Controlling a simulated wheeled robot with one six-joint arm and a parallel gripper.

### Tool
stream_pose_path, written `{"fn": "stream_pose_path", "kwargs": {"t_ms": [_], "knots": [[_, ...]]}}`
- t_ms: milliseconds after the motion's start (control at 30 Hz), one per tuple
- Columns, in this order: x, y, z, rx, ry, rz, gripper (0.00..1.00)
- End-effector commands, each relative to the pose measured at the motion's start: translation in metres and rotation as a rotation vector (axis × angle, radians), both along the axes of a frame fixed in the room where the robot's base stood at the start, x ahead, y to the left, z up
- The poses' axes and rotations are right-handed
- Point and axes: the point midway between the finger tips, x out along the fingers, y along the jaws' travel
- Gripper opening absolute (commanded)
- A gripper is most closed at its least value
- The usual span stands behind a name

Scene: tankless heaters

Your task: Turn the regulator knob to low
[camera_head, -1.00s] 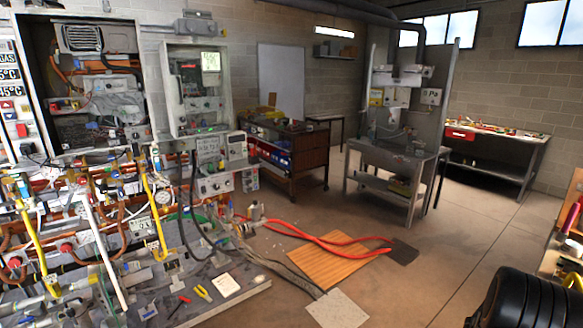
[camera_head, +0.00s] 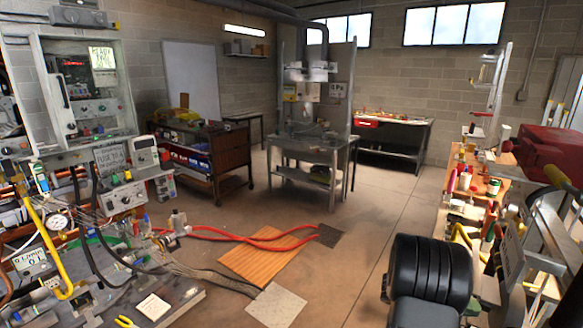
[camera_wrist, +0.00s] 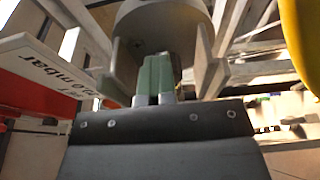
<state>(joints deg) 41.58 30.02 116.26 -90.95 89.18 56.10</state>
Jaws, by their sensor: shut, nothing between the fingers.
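I cannot make out for certain which part is the regulator knob. Several small knobs show on the grey control box (camera_head: 125,197) at the left of the head view, and a round pressure gauge (camera_head: 58,222) stands by a yellow pipe near the left edge. In the wrist view my gripper (camera_wrist: 155,72) shows as close-set greenish fingers beyond a dark plate with bolts. It is shut and empty. No knob shows in the wrist view.
A heater cabinet (camera_head: 85,90) hangs at left. A black ribbed seat-like object (camera_head: 430,270) stands front right, beside a cluttered bench (camera_head: 480,180). A wooden board (camera_head: 262,258) and red hoses lie on the floor.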

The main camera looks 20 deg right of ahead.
Motion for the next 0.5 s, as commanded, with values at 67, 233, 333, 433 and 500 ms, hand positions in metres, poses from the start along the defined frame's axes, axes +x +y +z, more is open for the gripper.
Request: {"fn": "stream_pose_path", "kwargs": {"t_ms": [67, 233, 333, 433, 500], "knots": [[-0.0042, -0.0026, 0.0059, -0.014, -0.004, -0.014, 0.00], [-0.0037, -0.0032, 0.0096, -0.015, -0.003, -0.014, 0.00], [-0.0033, -0.0038, 0.0122, -0.015, -0.004, -0.014, 0.00], [-0.0028, -0.0044, 0.0143, -0.017, -0.004, -0.013, 0.00], [-0.0026, -0.0046, 0.0152, -0.016, -0.003, -0.012, 0.00]]}}
